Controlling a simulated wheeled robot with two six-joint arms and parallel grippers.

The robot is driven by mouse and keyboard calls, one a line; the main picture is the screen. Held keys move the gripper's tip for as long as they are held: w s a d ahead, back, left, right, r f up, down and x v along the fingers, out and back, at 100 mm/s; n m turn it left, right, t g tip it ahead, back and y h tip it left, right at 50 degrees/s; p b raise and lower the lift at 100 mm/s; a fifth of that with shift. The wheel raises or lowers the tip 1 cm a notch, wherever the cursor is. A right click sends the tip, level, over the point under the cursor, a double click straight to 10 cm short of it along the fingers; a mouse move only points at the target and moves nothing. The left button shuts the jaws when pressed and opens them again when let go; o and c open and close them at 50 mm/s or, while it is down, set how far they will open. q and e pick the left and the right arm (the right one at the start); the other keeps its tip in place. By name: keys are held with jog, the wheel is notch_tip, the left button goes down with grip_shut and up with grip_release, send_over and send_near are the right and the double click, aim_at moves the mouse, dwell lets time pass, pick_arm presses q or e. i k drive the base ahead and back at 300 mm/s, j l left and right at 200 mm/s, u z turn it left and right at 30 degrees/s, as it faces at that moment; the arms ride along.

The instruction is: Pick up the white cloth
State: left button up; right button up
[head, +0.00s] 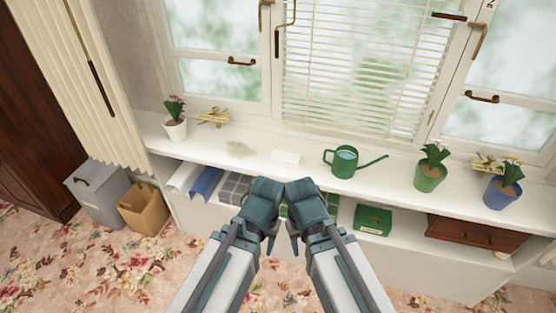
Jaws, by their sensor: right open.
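A small, flat white cloth (285,157) lies on the white window sill, left of the green watering can. My two arms reach up from the bottom middle, folded close together in front of the shelf. My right gripper (294,243) is open, small in view, and below and nearer than the cloth. My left gripper (270,245) is beside it, mostly hidden by its arm, so its jaws cannot be read. Both are apart from the cloth.
A watering can (342,161) stands right of the cloth, and a brownish smudge (240,150) marks the sill to its left. Potted plants stand at left (175,128) and right (429,176). The lower shelf holds folded fabrics (207,182) and a green box (373,220).

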aim_at(279, 158)
jog(key=i+l+u, duration=0.15)
jog(key=i+u, duration=0.15)
jog(key=i, duration=0.15)
jog(key=i+l+u, duration=0.35)
jog(key=i+j, duration=0.05)
jog(key=i, duration=0.05)
